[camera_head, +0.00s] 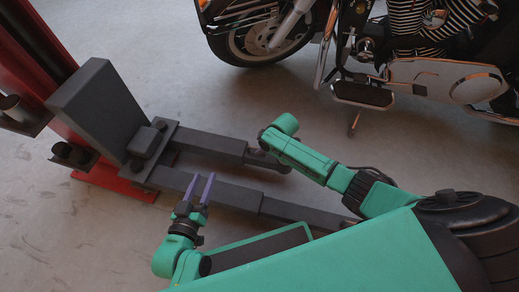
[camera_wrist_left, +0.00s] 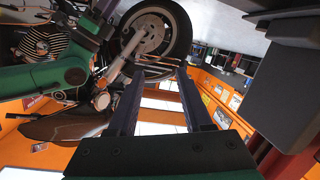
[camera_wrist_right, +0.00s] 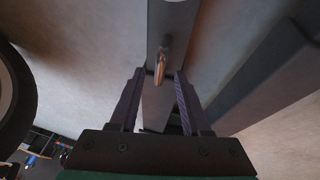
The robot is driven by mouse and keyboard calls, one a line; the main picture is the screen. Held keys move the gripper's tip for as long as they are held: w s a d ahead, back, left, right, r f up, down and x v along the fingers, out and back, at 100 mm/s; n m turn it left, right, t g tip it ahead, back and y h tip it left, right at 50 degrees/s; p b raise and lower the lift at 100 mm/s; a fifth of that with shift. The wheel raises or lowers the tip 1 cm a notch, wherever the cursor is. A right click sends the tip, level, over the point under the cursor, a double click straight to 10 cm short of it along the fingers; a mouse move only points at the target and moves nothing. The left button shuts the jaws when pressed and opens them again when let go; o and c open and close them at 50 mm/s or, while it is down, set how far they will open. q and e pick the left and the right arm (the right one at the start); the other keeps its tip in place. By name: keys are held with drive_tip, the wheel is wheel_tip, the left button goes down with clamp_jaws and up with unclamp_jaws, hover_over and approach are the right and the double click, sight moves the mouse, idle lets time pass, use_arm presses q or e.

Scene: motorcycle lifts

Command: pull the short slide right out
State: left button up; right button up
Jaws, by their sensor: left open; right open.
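In the head view, two dark grey telescoping lift arms reach right from the lift post. The farther arm (camera_head: 210,146) ends in the shorter visible slide (camera_head: 270,160), partly behind my right wrist. In the right wrist view this slide (camera_wrist_right: 178,35) runs up the picture and carries a bronze-coloured handle or pin (camera_wrist_right: 160,66). My right gripper (camera_wrist_right: 160,74) is open, with its fingertips either side of the handle; contact cannot be told. Its fingers are hidden in the head view. My left gripper (camera_head: 200,178) is open and empty, above the nearer arm.
The nearer lift arm (camera_head: 228,196) has a longer visible slide (camera_head: 290,211), partly behind my body. The red post (camera_head: 50,60) and a dark box (camera_head: 98,105) stand left. A motorcycle (camera_head: 400,70) stands at the upper right. Bare floor (camera_head: 190,85) lies beyond the farther arm.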

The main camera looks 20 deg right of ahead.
drive_tip(key=shift+w+a+f+b, duration=0.2)
drive_tip(key=shift+w+f+b, duration=0.15)
drive_tip(key=shift+f, duration=0.3)
use_arm(q)
drive_tip(key=w+r+t, duration=0.2)
drive_tip(key=w+r, duration=0.1)
drive_tip(key=r, duration=0.2)
drive_tip(key=shift+w+a+r, duration=0.15)
drive_tip(key=shift+w+a, duration=0.05)
drive_tip(key=shift+w, duration=0.2)
use_arm(e)
drive_tip(key=shift+s, duration=0.1)
clamp_jaws()
